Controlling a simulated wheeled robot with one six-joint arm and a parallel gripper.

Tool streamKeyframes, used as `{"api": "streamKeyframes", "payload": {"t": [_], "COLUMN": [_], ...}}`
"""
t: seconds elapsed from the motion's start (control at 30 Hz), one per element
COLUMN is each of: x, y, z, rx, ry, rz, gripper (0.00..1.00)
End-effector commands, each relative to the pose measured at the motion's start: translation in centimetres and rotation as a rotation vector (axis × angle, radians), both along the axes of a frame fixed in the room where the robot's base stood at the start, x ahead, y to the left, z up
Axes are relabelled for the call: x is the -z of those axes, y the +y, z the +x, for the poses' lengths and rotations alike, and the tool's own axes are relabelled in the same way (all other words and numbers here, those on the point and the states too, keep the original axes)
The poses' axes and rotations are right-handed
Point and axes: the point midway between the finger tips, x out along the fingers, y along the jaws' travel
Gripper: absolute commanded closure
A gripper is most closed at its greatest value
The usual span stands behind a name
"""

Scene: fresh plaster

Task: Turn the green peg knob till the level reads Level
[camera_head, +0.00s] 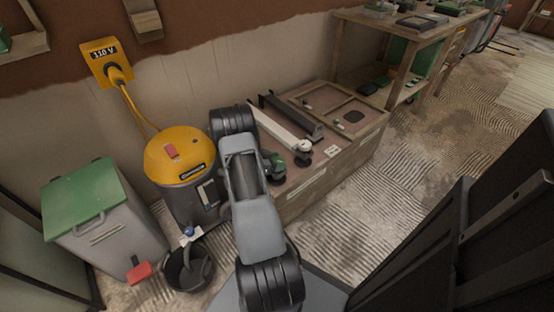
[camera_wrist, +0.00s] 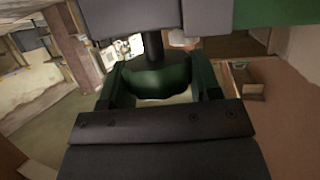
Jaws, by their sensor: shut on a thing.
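The green peg knob (camera_wrist: 155,82) sits on a dark stem in the wrist view, between the two green fingers of my gripper (camera_wrist: 160,90). My gripper is shut on it. In the head view, my gripper (camera_head: 276,166) is at the front left of a wooden bench (camera_head: 309,186); a green patch shows there, but knob and fingers are hard to tell apart. A long pale bar (camera_head: 276,126) and a dark bar (camera_head: 290,117) lie side by side on the bench. A round white piece (camera_head: 305,146) is at the pale bar's near end. No level reading is legible.
A yellow-topped vacuum (camera_head: 180,155), a black bucket (camera_head: 190,270) and a green-lidded bin (camera_head: 90,200) stand left of my arm. A wooden shelf table (camera_head: 400,30) is at the back. Bare combed floor (camera_head: 350,200) lies right of the bench.

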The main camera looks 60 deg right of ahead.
Motion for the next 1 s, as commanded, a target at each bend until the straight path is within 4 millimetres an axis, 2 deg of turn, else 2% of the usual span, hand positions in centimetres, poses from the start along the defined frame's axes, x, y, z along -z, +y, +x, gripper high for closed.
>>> {"api": "streamKeyframes", "payload": {"t": [0.53, 0.57, 0.6, 0.8, 1.0], "x": [-0.02, -0.03, -0.03, -0.03, -0.02], "y": [-0.02, -0.02, -0.02, -0.02, -0.02], "z": [0.01, 0.01, 0.01, 0.01, 0.01], "rx": [0.027, 0.027, 0.027, 0.027, 0.027], "ry": [0.000, 0.000, 0.000, 0.000, 0.000], "rz": [-0.001, -0.001, -0.001, -0.001, -0.001], "gripper": [0.66, 0.42, 0.38, 0.19, 0.17]}}
